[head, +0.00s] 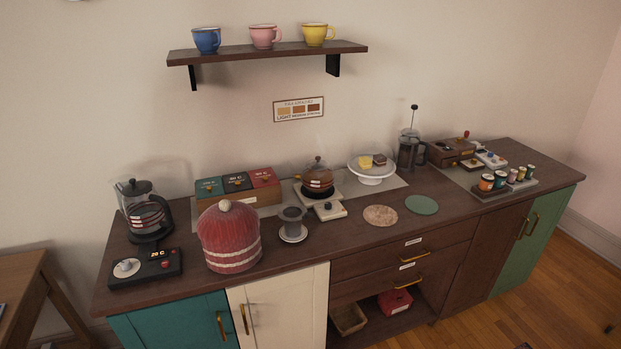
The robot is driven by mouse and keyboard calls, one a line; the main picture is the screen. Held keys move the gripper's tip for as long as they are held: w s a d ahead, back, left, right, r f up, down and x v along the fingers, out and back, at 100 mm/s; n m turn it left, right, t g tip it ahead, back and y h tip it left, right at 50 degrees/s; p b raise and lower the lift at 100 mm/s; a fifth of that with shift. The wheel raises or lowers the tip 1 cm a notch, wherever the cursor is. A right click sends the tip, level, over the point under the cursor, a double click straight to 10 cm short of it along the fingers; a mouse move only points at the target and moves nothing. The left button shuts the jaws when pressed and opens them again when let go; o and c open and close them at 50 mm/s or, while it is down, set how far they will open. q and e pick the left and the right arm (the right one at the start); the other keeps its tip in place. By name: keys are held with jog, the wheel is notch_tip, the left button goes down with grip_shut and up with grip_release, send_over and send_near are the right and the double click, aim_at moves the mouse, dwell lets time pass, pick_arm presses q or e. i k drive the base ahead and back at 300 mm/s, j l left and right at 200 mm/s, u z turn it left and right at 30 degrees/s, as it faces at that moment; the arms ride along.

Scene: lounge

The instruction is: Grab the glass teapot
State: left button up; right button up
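A small round teapot (317,178) with amber-brown sides, a dark band and a knobbed lid sits on a dark round plate on a light burner base in the middle of the counter (355,240). It looks like glass holding tea, but it is small in the picture. A clear glass jug-like kettle (146,212) with a black lid and handle stands on a black base at the far left, beside a control box reading about 20 C. Neither of my grippers is in view.
A French press (411,150), cake stand (371,170) and several small jars are to the right. A shelf (270,53) with three cups hangs above.

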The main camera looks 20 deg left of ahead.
aim_at(316, 182)
jog(key=i+l+u, duration=0.1)
jog(key=u, duration=0.25)
jog(key=i+l+u, duration=0.2)
jog(key=u, duration=0.15)
jog(key=i+l+u, duration=0.15)
jog(key=u, duration=0.25)
jog(key=i+l+u, duration=0.1)
jog(key=l, duration=0.3)
jog(key=i+l+u, duration=0.1)
jog(key=l, duration=0.3)
jog(key=i+l, duration=0.25)
jog(key=l, duration=0.15)
jog(key=i+l+u, duration=0.15)
jog(key=l, duration=0.3)
jog(key=i+l+u, duration=0.1)
jog(key=l, duration=0.3)
jog(key=i+l+u, duration=0.1)
jog(key=l, duration=0.35)
